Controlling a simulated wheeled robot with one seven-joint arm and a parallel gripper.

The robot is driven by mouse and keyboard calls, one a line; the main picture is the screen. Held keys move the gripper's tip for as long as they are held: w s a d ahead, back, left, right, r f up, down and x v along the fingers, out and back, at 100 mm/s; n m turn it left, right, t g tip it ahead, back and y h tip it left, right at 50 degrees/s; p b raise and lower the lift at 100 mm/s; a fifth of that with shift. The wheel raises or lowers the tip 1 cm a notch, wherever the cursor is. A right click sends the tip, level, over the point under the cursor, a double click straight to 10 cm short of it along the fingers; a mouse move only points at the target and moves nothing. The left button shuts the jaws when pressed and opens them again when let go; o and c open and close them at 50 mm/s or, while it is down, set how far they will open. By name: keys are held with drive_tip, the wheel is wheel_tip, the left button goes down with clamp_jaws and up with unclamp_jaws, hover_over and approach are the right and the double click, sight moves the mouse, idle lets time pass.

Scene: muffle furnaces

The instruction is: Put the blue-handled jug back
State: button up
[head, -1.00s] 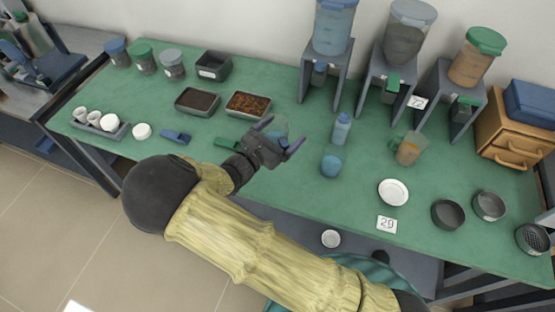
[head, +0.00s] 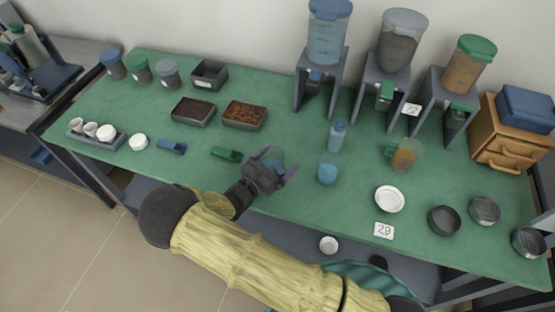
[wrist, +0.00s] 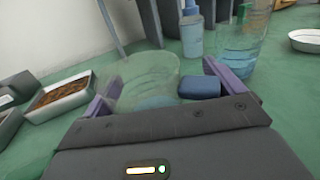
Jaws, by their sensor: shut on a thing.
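The clear blue-handled jug (wrist: 147,80) is between the purple fingers of my gripper (wrist: 165,92) in the wrist view. Its blue handle (wrist: 200,87) is at the right finger. In the head view, my gripper (head: 270,169) is shut on the jug (head: 273,155), near the table's front edge. My gripper hides much of the jug there. I cannot tell whether its base touches the table. A blue-lidded dispenser (head: 329,40) stands on a grey stand (head: 300,83) at the back.
A cup with blue contents (head: 327,173), a blue bottle (head: 337,136) and a green-handled jug (head: 403,154) stand to the right. A green scoop (head: 227,155) and two trays (head: 244,124) lie to the left. A white dish (head: 390,199) sits near the front edge.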

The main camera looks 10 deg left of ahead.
drive_tip(key=shift+f, duration=0.15)
drive_tip(key=o, duration=1.1)
drive_tip(key=shift+o, duration=0.2)
drive_tip(key=shift+r, duration=0.2)
drive_tip(key=b+v, duration=0.2)
drive_tip(key=v, duration=1)
